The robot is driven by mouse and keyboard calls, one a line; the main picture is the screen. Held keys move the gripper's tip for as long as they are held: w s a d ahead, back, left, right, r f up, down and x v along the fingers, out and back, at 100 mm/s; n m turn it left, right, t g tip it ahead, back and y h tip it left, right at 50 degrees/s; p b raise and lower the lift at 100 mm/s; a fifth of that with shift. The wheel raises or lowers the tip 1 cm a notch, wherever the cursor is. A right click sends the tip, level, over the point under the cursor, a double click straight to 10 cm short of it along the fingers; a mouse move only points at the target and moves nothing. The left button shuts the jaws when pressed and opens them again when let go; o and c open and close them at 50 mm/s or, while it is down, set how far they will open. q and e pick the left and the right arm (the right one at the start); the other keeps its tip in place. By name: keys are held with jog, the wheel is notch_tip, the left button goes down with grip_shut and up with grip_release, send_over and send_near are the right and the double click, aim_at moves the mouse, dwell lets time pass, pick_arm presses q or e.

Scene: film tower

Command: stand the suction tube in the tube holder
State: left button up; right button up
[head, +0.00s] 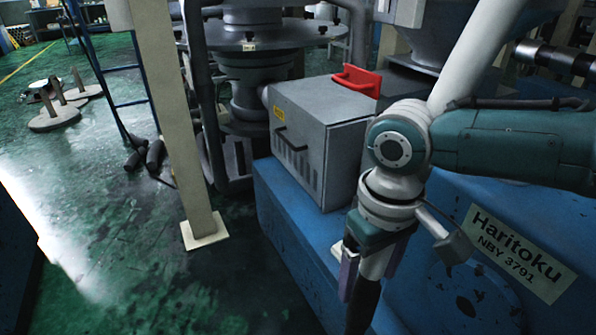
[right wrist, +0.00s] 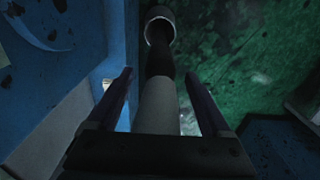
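The suction tube, grey-white above and black below, hangs down at my right gripper (head: 364,272) in the head view, and its black part (head: 362,308) runs out of the bottom edge. In the right wrist view my right gripper (right wrist: 157,88) has its two fingers apart, one on each side of the tube's grey part (right wrist: 158,106). A gap shows on both sides. The tube's black part runs away to a dark, wider piece with a pale rim (right wrist: 158,28). I cannot tell whether that piece is the holder or the tube's own end. My left gripper is not in view.
A blue machine base (head: 285,228) with a name plate (head: 515,250) is close beside my right arm. A grey box (head: 322,130) with a red handle (head: 357,80) stands on it. A beige post (head: 172,120) stands to the left. Green floor (head: 110,225) lies open at the left.

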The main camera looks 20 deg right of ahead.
jog(key=shift+r, duration=0.4)
notch_tip(320, 180, up, 8)
jog(key=p, duration=0.3)
jog(key=shift+f, duration=0.1)
jog(key=shift+r, duration=0.7)
